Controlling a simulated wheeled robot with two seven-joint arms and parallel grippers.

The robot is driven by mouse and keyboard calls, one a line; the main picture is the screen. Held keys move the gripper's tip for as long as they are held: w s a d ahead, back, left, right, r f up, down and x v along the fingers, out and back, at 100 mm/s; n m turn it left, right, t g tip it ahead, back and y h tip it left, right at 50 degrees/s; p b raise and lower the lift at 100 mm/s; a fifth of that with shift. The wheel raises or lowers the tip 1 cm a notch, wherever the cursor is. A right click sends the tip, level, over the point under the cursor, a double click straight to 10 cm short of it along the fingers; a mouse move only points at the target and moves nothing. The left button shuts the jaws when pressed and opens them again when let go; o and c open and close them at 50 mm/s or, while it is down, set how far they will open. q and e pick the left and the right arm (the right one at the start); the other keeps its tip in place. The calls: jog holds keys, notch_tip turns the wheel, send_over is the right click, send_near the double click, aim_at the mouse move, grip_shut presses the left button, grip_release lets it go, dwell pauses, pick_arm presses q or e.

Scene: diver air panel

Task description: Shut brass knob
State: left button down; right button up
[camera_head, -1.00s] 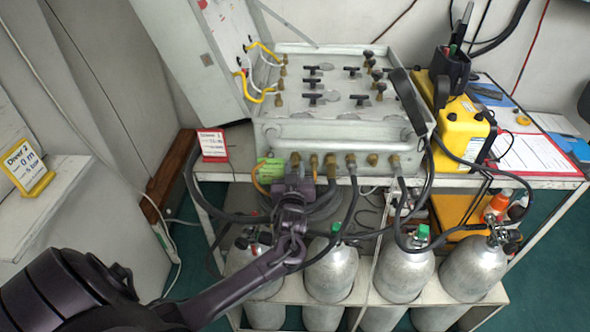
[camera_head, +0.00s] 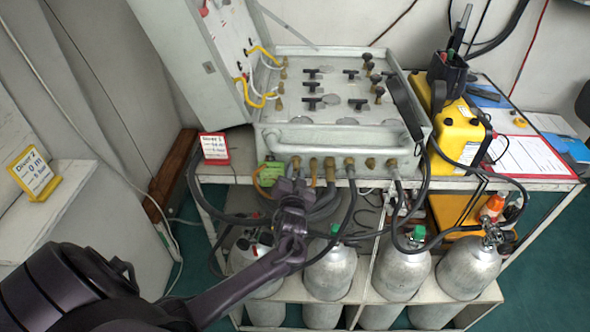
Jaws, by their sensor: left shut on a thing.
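The grey air panel (camera_head: 330,137) stands on the bench with a row of brass fittings along its lower front edge. The leftmost brass knob (camera_head: 296,162) shows its top just above my left gripper. My left gripper (camera_head: 291,181) has come up from below in front of this left end of the row. It is shut on the brass knob, though its own wrist and fingers hide most of the contact. My right gripper is out of view.
Black hoses (camera_head: 350,205) hang from the fittings close to my gripper. A green tag (camera_head: 268,173) and a red-framed card (camera_head: 215,148) are to its left. Several grey cylinders (camera_head: 330,270) stand below. A yellow case (camera_head: 460,135) is to the right.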

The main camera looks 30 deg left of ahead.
pick_arm(q)
jog(key=m+p, duration=0.1)
jog(key=m, duration=0.3)
jog(key=shift+r+p, duration=0.15)
jog(key=shift+p, duration=0.25)
jog(key=shift+m+p, duration=0.4)
jog(key=shift+m, duration=1)
jog(key=c, duration=1.5)
grip_release()
jog(key=b+v, duration=0.1)
jog(key=v, duration=0.6)
jog(key=shift+s+d, duration=0.25)
jog(key=shift+s, duration=0.05)
